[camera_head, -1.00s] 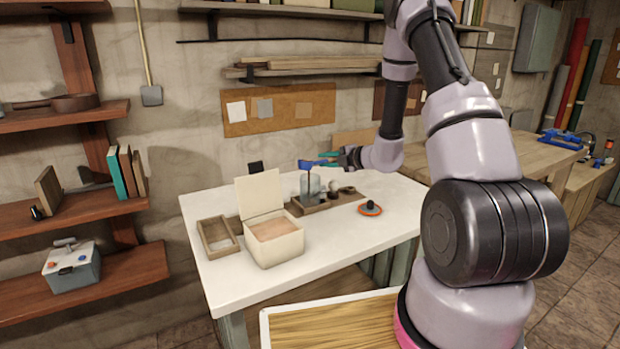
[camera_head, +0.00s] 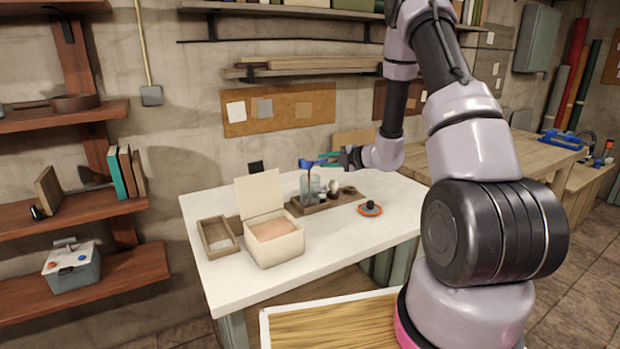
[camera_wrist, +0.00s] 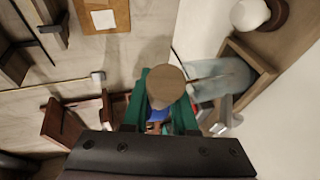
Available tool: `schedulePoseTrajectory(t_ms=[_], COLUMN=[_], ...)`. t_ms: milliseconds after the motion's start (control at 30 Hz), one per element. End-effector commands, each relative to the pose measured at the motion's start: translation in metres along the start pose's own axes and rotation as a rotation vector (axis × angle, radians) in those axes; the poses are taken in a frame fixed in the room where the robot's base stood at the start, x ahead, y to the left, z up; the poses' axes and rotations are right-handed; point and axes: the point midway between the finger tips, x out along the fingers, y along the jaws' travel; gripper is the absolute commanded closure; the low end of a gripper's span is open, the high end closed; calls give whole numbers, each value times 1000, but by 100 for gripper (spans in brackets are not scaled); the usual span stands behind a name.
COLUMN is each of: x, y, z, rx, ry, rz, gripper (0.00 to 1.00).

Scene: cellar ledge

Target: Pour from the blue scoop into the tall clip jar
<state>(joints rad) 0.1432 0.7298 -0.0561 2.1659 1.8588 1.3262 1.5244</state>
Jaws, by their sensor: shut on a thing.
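The blue scoop (camera_head: 309,163) is held tilted above the tall clip jar (camera_head: 305,188), and a thin dark stream drops from it toward the jar's mouth. The jar is clear glass and stands upright in a wooden tray; its fill level is too small to tell. My gripper (camera_head: 337,157) is shut on the scoop's handle, to the right of the jar. Part of the blue scoop (camera_wrist: 157,114) and the glass jar (camera_wrist: 222,78) also show there.
The wooden tray (camera_head: 345,197) holds several small items beside the jar. An open cream box (camera_head: 275,250) and a shallow wooden box (camera_head: 205,237) stand to the left. An orange disc with a dark knob (camera_head: 370,209) lies right. The white tabletop's front is clear.

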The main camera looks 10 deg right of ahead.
Motion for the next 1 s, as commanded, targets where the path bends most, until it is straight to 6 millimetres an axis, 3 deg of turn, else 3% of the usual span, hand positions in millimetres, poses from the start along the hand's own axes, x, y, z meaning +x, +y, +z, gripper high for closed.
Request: schedulePoseTrajectory(t_ms=[1000], x=[1], y=[-1], z=[2], rx=[63], ry=[19], rz=[-15], gripper=[100])
